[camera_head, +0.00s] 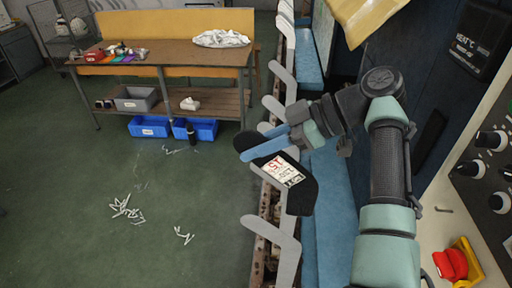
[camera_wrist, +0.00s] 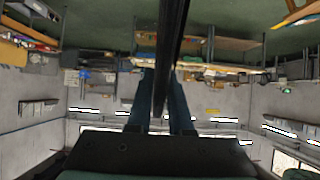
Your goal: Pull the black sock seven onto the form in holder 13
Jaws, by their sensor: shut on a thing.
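The black sock (camera_head: 303,197) hangs from my gripper (camera_head: 262,139) in the head view. It has a white label with red and dark print. My gripper's blue fingers are shut on the sock's upper end. In the wrist view the sock (camera_wrist: 172,60) shows as a dark upright strip between the blue fingers (camera_wrist: 161,110). A grey flat form (camera_head: 270,180) stands right by the sock and is partly covered by it in the picture. I cannot tell whether the sock is around the form or only in front of it. No holder number is readable.
More bare forms stand in the row, one nearer (camera_head: 284,243) and several farther back (camera_head: 283,78). A blue padded surface (camera_head: 330,215) runs beside the row. A workbench (camera_head: 165,52) stands at back left.

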